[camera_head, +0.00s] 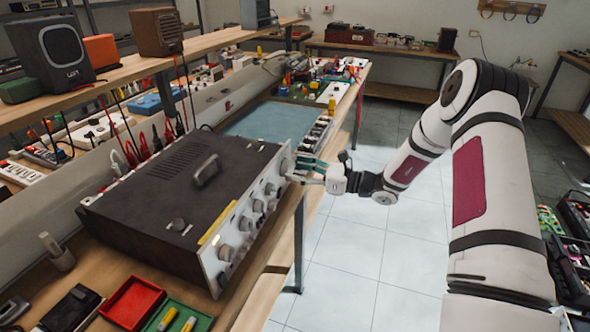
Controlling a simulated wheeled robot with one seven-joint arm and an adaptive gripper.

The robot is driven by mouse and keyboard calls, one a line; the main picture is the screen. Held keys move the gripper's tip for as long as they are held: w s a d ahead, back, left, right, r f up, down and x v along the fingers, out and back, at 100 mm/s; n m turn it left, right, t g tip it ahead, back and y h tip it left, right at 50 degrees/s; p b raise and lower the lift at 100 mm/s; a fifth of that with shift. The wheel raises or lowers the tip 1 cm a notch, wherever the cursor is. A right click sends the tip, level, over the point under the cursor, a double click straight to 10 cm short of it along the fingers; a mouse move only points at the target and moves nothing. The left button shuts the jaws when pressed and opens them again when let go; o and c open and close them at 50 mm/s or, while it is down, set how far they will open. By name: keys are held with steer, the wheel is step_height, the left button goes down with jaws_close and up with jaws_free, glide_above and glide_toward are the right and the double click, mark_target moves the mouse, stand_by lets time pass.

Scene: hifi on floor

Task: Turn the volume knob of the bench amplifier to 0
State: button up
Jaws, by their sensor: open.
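The bench amplifier (172,197) is a dark box with a handle on top, standing on the wooden bench. Its silver front panel (239,243) faces right, toward the aisle, and carries several round knobs (246,223). My gripper (303,172) is in front of the far end of this panel, fingers pointing left at a knob (286,166) there. The fingers are open, and I cannot tell whether they touch the knob or stand around it. The knob markings are too small to read, so I cannot tell which knob is the volume knob or where it points.
The wooden bench (250,312) holds a red tray (132,303) and a green tray at the near end. A blue mat (262,121) lies beyond the amplifier. A shelf with speakers (52,50) runs above at left.

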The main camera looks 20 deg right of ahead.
steer(key=shift+w+a, duration=0.45)
steer(key=shift+a, duration=0.15)
steer(key=c, duration=1.2)
steer(key=shift+o, duration=0.2)
steer(key=shift+n, duration=0.3)
